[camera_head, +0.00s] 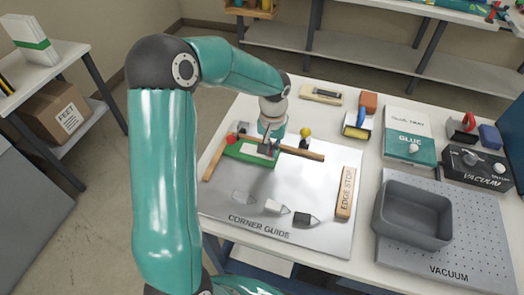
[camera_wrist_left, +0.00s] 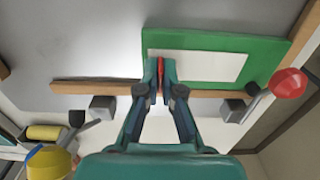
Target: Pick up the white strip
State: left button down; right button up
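The white strip (camera_wrist_left: 205,66) lies flat on a green board (camera_wrist_left: 262,50) in the left wrist view. In the head view the green board (camera_head: 236,152) sits at the back left of the metal corner guide plate, with the strip (camera_head: 251,150) partly hidden by my gripper. My left gripper (camera_wrist_left: 161,68) is at the strip's left end in the wrist view. Its fingertips are close together around a thin red upright piece (camera_wrist_left: 161,70); I cannot tell whether this belongs to the strip. The head view also shows this gripper (camera_head: 268,146) from above. My right gripper is not in view.
Wooden bars and clamps with red (camera_head: 231,138) and yellow (camera_head: 305,132) knobs border the board. A grey bin (camera_head: 412,214) stands right on the vacuum plate. The plate's middle is clear.

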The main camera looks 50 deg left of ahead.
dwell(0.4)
pick_arm(q)
notch_tip(320, 180, up, 25)
jog(key=p, duration=0.4)
dwell(1.6)
jog(key=shift+p, duration=0.3)
